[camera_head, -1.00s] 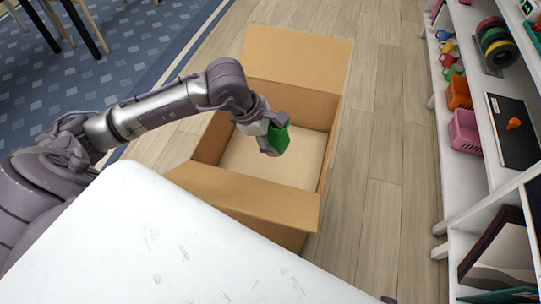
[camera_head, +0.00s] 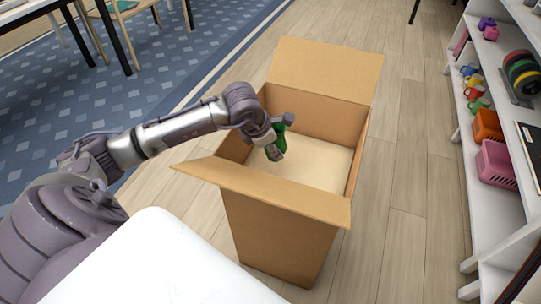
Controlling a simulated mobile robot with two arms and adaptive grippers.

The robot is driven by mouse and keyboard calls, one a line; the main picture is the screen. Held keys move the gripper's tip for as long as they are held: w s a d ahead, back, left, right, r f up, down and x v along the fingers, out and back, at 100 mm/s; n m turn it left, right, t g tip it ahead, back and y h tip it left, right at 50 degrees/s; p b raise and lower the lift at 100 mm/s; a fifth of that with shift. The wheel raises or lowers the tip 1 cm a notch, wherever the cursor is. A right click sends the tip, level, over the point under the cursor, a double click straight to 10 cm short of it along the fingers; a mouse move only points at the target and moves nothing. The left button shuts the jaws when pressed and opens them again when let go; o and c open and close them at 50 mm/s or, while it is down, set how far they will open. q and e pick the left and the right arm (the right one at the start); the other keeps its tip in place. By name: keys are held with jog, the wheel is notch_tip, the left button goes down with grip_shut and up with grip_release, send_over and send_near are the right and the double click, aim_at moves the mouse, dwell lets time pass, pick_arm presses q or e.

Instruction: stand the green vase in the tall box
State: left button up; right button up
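The tall box (camera_head: 280,234) is an open brown cardboard box standing on the wooden floor, with its flaps folded out. My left gripper (camera_head: 280,150) is over the box opening, toward its left side. The green vase (camera_head: 277,143) is at the fingers and appears gripped; the gripper partly hides it. I cannot tell how far the vase is above the pale box bottom (camera_head: 318,166). My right gripper is not in view.
A white surface (camera_head: 150,265) fills the lower left. A white shelf (camera_head: 487,185) at the right holds an orange basket (camera_head: 488,126), a pink basket (camera_head: 496,164) and colored spools (camera_head: 522,74). Wooden floor between box and shelf is clear.

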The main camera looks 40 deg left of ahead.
pick_arm(q)
jog(key=shift+w+a+f, duration=0.4)
jog(key=shift+a+f, duration=0.2)
jog(key=shift+a, duration=0.15)
jog(key=shift+f+b, duration=0.4)
jog(key=shift+f, duration=1.6)
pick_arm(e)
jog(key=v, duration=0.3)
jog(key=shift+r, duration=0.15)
pick_arm(q)
jog(key=shift+f, duration=0.1)
jog(key=o, duration=1.1)
jog(key=shift+o, duration=0.2)
jog(key=shift+s+r, duration=0.1)
jog(key=shift+r, duration=0.25)
jog(key=p+v, duration=0.2)
jog(key=v, duration=0.9)
jog(key=shift+r, duration=0.25)
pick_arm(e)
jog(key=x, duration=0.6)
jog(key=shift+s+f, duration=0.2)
